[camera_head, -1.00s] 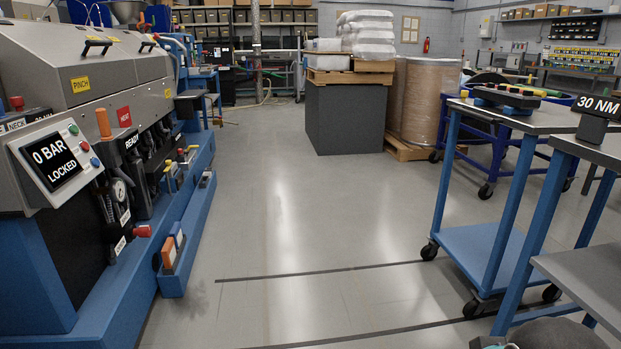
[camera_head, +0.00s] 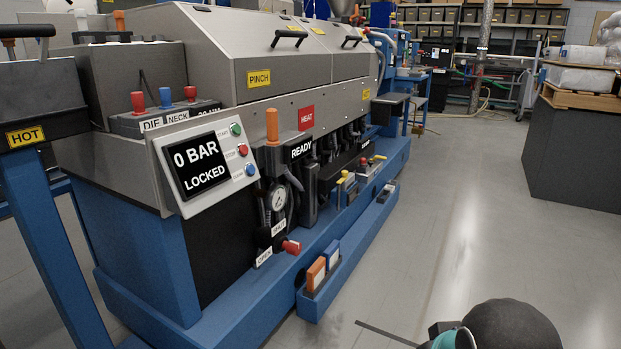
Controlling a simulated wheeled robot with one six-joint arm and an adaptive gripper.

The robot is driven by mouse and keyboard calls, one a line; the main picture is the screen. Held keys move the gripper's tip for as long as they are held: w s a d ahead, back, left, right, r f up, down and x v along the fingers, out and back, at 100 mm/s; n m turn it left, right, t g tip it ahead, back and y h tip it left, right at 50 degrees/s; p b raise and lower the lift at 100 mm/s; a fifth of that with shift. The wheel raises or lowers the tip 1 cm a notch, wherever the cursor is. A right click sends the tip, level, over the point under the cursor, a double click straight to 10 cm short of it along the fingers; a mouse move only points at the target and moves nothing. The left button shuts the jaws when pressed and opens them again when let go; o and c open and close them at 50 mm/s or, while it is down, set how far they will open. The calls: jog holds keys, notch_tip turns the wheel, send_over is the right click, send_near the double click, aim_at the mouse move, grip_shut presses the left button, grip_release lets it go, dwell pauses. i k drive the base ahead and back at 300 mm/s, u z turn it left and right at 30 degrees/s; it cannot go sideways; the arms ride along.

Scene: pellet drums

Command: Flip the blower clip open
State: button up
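The extruder-like machine (camera_head: 226,60) fills the left and middle of the head view, with grey covers and a blue base. Black units that may be blowers (camera_head: 330,145) sit along its side below the red HEAT label (camera_head: 307,118). I cannot pick out the blower clip for sure at this size. An orange handle (camera_head: 272,126) stands upright above a round gauge (camera_head: 279,198). A dark rounded part of my arm (camera_head: 512,325) shows at the bottom right; my gripper is not in view.
A control panel (camera_head: 205,160) reads "0 BAR LOCKED". A blue stand marked HOT (camera_head: 25,136) is at the left edge. A low blue tray (camera_head: 345,262) juts from the machine's base. Floor (camera_head: 470,220) is clear to the right, up to a dark block (camera_head: 570,155).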

aim_at(344, 173)
jog(key=z, duration=0.35)
jog(key=i, duration=2.55)
jog(key=u, duration=0.5)
